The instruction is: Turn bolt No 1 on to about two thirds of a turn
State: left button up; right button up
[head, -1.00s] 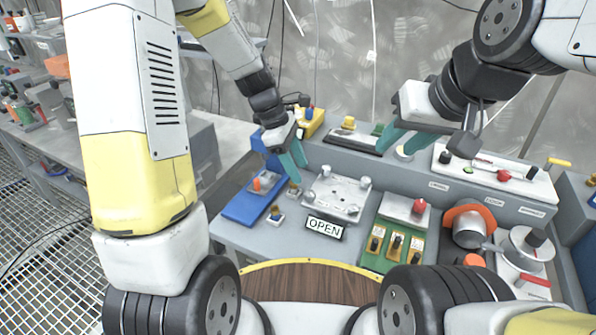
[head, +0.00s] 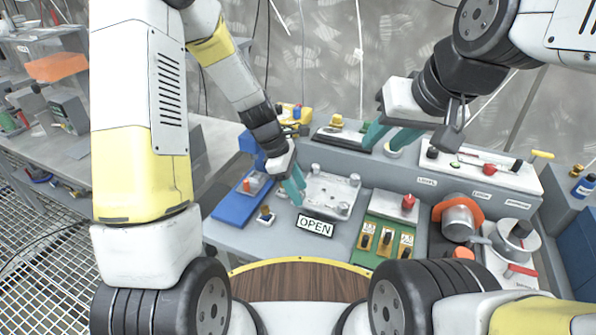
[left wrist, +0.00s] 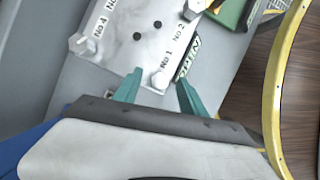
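The pale metal plate (head: 328,190) with bolts at its corners lies on the grey bench; it also shows in the left wrist view (left wrist: 125,50). Bolt No 1 (left wrist: 160,79) stands at the plate's near corner, its label beside it. My left gripper (left wrist: 158,77) is open, pointing down, with one finger on each side of bolt No 1; I cannot tell whether either touches it. In the head view my left gripper (head: 296,193) hides most of that corner. My right gripper (head: 385,137) is open and empty, above the back of the bench.
An OPEN sign (head: 315,227) stands just in front of the plate. A blue tray (head: 236,205) lies to the left. A green block with switches (head: 386,240) and a red-knobbed box (head: 394,204) are to the right, then an orange-rimmed metal part (head: 459,222).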

pick_arm(q)
grip_shut()
jog(key=shift+m, duration=0.3)
jog(key=m, duration=0.2)
jog(key=m+g, duration=0.1)
jog(key=m, duration=0.1)
jog(key=shift+w+g+y, duration=0.2)
jog(key=shift+g+y, duration=0.1)
jog(key=shift+y, duration=0.1)
jog(key=m, duration=0.2)
jog(key=m+g+y, duration=0.1)
jog(key=m, duration=0.1)
jog(key=shift+w+d+m, duration=0.1)
jog(key=shift+d+m, duration=0.05)
jog(key=shift+m, duration=0.15)
jog(key=m+y, duration=0.1)
jog(key=m, duration=0.2)
jog(key=m+g+y, duration=0.1)
jog(key=m+y, duration=0.1)
jog(key=m, duration=0.2)
jog(key=shift+d, duration=0.2)
jog(key=m+y, duration=0.1)
jog(key=m, duration=0.2)
jog(key=m+y, duration=0.1)
jog(key=m, duration=0.2)
jog(key=shift+d+m+t, duration=0.15)
jog(key=shift+m+t, duration=0.15)
jog(key=shift+t, duration=0.1)
